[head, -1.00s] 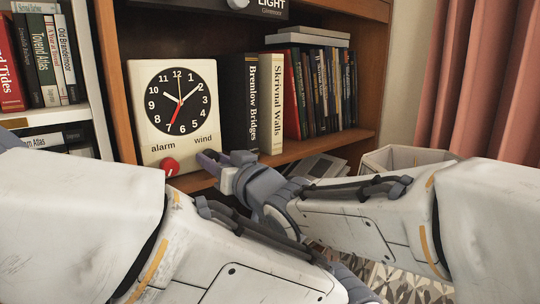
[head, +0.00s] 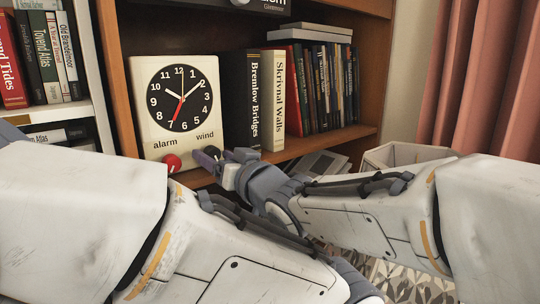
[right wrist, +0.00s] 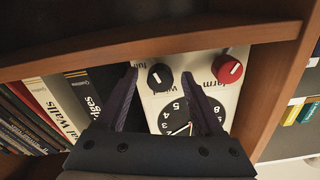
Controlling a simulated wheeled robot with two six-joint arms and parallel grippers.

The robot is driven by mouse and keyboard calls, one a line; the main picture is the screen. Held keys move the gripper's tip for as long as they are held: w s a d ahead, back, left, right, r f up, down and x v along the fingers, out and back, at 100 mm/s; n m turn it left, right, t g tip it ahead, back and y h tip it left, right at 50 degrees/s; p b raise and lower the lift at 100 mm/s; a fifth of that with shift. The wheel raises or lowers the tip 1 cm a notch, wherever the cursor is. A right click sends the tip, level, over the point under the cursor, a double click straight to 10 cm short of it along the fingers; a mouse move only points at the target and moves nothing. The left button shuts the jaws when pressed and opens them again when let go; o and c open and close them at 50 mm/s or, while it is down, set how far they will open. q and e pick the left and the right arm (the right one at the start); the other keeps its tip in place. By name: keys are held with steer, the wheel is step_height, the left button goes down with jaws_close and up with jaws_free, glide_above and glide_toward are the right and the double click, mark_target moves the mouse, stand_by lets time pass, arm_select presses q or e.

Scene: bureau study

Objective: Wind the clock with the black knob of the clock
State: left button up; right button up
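The white clock (head: 205,110) with a black dial stands upright on the shelf at the left in the head view. It bears the words "alarm" and "wind". The red knob (head: 172,162) sits under "alarm". In the right wrist view the clock appears upside down, with the black knob (right wrist: 160,77) beside the red knob (right wrist: 228,69). My right gripper (right wrist: 159,73) is open, its fingertips on either side of the black knob with gaps. In the head view my right gripper (head: 208,158) is at the clock's lower right corner. My left arm shows, but its gripper does not.
Books (head: 278,93) stand close to the right of the clock. The wooden shelf (right wrist: 150,52) has an edge running close by the knobs. My left forearm crosses in front, below the clock. A pale bin (head: 400,155) stands at the right.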

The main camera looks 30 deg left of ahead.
steer(key=shift+d, duration=0.1)
steer(key=shift+s+d+b, duration=0.2)
steer(key=shift+d+b, duration=0.15)
steer(key=shift+b, duration=0.05)
steer(key=b+v, duration=0.3)
steer(key=v, duration=0.6)
steer(key=shift+d, duration=0.25)
